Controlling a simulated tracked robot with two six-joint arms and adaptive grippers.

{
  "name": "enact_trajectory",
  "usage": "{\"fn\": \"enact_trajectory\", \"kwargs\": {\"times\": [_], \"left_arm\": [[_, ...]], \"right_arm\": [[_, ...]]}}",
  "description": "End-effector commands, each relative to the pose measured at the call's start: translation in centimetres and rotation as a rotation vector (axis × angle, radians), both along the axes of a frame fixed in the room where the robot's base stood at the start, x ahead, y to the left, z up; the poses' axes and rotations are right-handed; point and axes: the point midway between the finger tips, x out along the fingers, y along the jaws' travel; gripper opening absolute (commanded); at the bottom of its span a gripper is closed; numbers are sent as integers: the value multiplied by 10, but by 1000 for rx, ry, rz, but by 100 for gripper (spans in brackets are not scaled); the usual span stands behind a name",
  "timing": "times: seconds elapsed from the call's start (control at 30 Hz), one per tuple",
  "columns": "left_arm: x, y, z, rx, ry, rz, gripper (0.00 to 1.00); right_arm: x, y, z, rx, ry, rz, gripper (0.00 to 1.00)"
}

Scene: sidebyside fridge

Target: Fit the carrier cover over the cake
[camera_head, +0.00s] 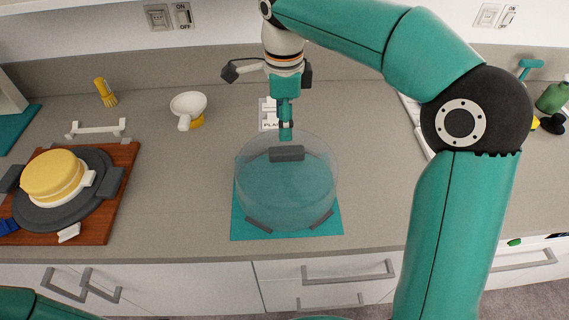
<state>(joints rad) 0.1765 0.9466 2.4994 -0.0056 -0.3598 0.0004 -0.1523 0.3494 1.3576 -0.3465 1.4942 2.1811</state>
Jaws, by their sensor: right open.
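The yellow layered cake (52,175) sits uncovered on a dark grey round carrier base (88,205) on a wooden board (125,170) at the left. The carrier cover (285,190) is a clear dome with a grey handle (287,153) on top. It stands on a teal mat (240,225) in the middle of the counter, apart from the cake. My right gripper (270,77) is open, its dark fingers spread, above and behind the cover and not on the handle. A narrow teal part shows below it; I cannot tell what it is. My left gripper is out of view.
A white card (268,113) is behind the cover. The counter (180,190) between board and mat is clear.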

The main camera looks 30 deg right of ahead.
Motion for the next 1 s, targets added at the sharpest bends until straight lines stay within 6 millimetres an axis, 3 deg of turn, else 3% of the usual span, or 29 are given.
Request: {"fn": "enact_trajectory", "kwargs": {"times": [0.1, 0.37, 0.7, 1.0], "left_arm": [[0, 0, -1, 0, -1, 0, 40], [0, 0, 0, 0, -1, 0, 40], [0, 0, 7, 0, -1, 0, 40], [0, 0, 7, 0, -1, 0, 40]], "right_arm": [[-1, -1, -19, -1, 3, -1, 58], [-2, -3, -34, 0, 2, -4, 58], [-6, -5, -77, -1, 1, -4, 58], [-5, -4, -81, -1, 0, -4, 55]]}}
